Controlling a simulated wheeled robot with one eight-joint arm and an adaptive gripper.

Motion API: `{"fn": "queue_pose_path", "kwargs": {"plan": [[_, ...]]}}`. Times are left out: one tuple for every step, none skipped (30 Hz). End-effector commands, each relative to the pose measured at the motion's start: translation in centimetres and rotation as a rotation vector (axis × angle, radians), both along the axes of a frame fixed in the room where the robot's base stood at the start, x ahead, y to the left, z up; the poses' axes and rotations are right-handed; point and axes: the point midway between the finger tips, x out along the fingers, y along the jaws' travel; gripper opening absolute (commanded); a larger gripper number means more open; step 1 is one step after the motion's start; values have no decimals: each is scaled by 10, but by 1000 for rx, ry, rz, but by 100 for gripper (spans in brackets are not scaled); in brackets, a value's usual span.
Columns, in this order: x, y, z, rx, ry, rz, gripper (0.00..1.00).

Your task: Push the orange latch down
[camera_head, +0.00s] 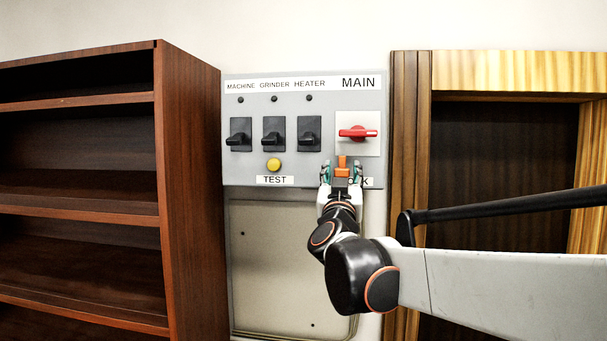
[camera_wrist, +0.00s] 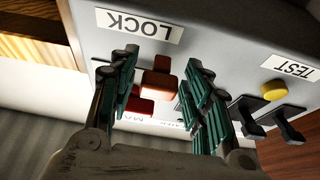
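The orange latch (camera_head: 342,161) is on the lower right of the grey panel, below the red MAIN switch (camera_head: 357,132). It also shows in the wrist view (camera_wrist: 160,82), where the picture is turned upside down, near the LOCK label (camera_wrist: 139,25). My gripper (camera_head: 342,176) is in front of the latch. Its green-padded fingers (camera_wrist: 158,90) are apart, one on each side of the latch, with a visible gap on both sides in the wrist view. Whether a fingertip touches the panel cannot be told. The gripper partly hides the LOCK label in the head view.
The grey panel (camera_head: 232,171) also bears several labels, three black switches (camera_head: 274,134) and a yellow TEST button (camera_head: 273,164) left of my gripper. A brown shelf (camera_head: 190,190) stands on the left. A wooden frame (camera_head: 409,100) stands close on the right.

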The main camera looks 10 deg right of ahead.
Motion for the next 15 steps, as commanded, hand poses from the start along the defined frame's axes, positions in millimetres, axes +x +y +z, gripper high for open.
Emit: {"fn": "queue_pose_path", "kwargs": {"plan": [[0,0,0,0,0,0,50],[0,0,0,0,-1,0,50],[0,0,1,-1,-1,0,50],[0,0,1,-1,-1,-1,50],[0,0,1,-1,-1,-1,50],[0,0,1,-1,-1,-1,50],[0,0,1,-1,-2,-1,50],[0,0,1,-1,-2,-1,50],[0,0,1,-1,-2,-1,50],[-1,0,1,-1,-2,-1,50],[-3,1,1,-1,-2,-1,50],[-5,2,0,-1,-2,-1,50],[-8,3,-1,-1,-2,-1,50],[-11,4,-3,-1,-2,-1,50],[-17,5,-5,-1,-2,-1,50]]}}
